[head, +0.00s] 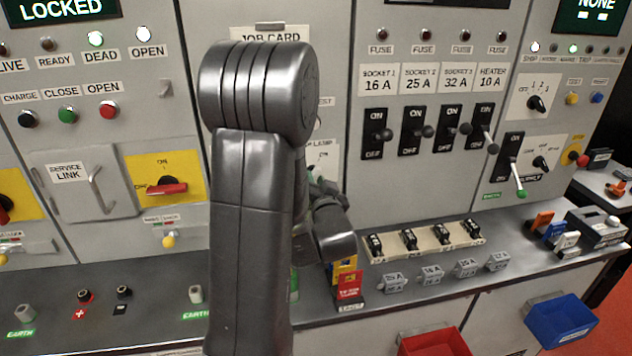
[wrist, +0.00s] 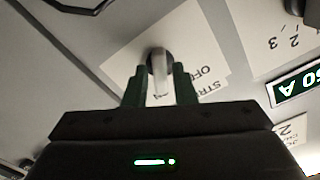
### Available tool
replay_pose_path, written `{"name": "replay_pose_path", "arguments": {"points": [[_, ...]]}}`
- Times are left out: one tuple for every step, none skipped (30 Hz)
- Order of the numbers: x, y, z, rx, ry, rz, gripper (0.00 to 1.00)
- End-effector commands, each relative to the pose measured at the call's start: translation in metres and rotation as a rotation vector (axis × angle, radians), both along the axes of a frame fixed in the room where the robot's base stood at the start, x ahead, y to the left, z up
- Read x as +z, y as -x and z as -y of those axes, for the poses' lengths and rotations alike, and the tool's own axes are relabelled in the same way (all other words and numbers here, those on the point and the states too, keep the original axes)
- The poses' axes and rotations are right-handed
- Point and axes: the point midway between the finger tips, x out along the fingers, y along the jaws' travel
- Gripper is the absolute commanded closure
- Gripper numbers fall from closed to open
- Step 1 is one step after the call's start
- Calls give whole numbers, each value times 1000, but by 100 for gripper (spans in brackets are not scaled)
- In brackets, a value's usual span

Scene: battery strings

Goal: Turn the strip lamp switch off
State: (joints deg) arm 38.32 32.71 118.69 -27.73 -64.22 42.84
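The strip lamp switch (wrist: 159,70) is a small pale grey lever on a white plate (wrist: 190,40), with upside-down "STR" and "OFF" lettering in the wrist view. My gripper (wrist: 160,82) has its two dark green fingers on either side of the lever, with narrow gaps seeming to show at both sides. The lever points toward my gripper's palm; its exact setting is hard to tell. In the head view my arm hides the switch and most of my gripper; only part of a "LAMP" label (head: 322,150) shows beside the arm.
Breaker levers (head: 377,135) stand in a row right of my arm. Red and blue bins (head: 562,320) hang in front.

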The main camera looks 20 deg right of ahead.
Motion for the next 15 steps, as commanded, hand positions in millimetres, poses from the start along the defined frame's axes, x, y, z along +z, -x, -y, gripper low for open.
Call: {"name": "replay_pose_path", "arguments": {"points": [[0, 0, 0, 0, 0, 0, 86], [0, 0, 0, 0, 0, 0, 92], [0, 0, 0, 0, 0, 0, 100], [0, 0, 0, 0, 0, 0, 100], [0, 0, 0, 0, 0, 0, 100], [0, 0, 0, 0, 0, 0, 100], [0, 0, 0, 0, 0, 0, 100], [0, 0, 0, 0, 1, 0, 100], [0, 0, 0, 0, 3, -1, 100], [-1, 0, 0, 0, 6, -1, 100], [-1, 0, 0, 0, 10, -2, 100], [-1, 0, 0, 0, 17, -3, 100], [-2, 0, 0, 0, 24, -3, 100], [-2, 0, 0, 0, 32, -5, 100], [-2, 0, 0, 0, 47, -8, 100]]}}
